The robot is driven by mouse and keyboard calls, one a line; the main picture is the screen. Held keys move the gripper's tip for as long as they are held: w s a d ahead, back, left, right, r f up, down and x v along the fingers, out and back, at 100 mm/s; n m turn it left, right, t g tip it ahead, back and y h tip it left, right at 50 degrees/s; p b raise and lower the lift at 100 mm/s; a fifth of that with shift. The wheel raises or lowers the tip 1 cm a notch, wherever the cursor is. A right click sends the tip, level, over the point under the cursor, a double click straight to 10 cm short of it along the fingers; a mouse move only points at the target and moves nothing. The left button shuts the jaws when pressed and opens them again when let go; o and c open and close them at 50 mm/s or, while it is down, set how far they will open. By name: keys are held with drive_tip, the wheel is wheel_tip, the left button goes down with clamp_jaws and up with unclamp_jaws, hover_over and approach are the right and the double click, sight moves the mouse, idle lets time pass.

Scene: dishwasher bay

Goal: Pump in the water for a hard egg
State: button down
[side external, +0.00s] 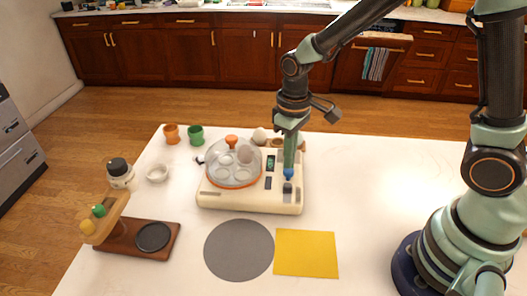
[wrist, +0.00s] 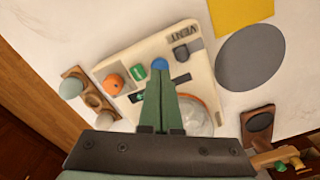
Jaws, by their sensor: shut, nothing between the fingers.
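The cream egg cooker (side external: 250,203) stands on the white table with a clear domed lid (side external: 222,160) over its tray. Pale round shapes show under the lid. My gripper (side external: 289,166) points down over the right part of the cooker, shut and empty. A blue button (side external: 288,174) sits right at the fingertips; it also shows in the wrist view (wrist: 160,63), just beyond the gripper (wrist: 161,74). I cannot tell whether the tips touch it. The wrist view also shows an orange knob (wrist: 113,84), a green button (wrist: 138,72) and a "VENT" label (wrist: 184,33).
A wooden holder (wrist: 98,101) with an egg (wrist: 71,88) stands behind the cooker. A grey disc (side external: 239,250) and yellow square (side external: 306,253) lie in front. The right table is clear.

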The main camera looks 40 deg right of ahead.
drive_tip(key=shift+f, duration=1.25)
drive_tip(key=shift+r, duration=1.35)
drive_tip(key=shift+f, duration=1.2)
idle(0.7)
drive_tip(key=shift+r, duration=1.2)
drive_tip(key=shift+f, duration=1.25)
idle(0.4)
drive_tip(key=shift+r, duration=1.25)
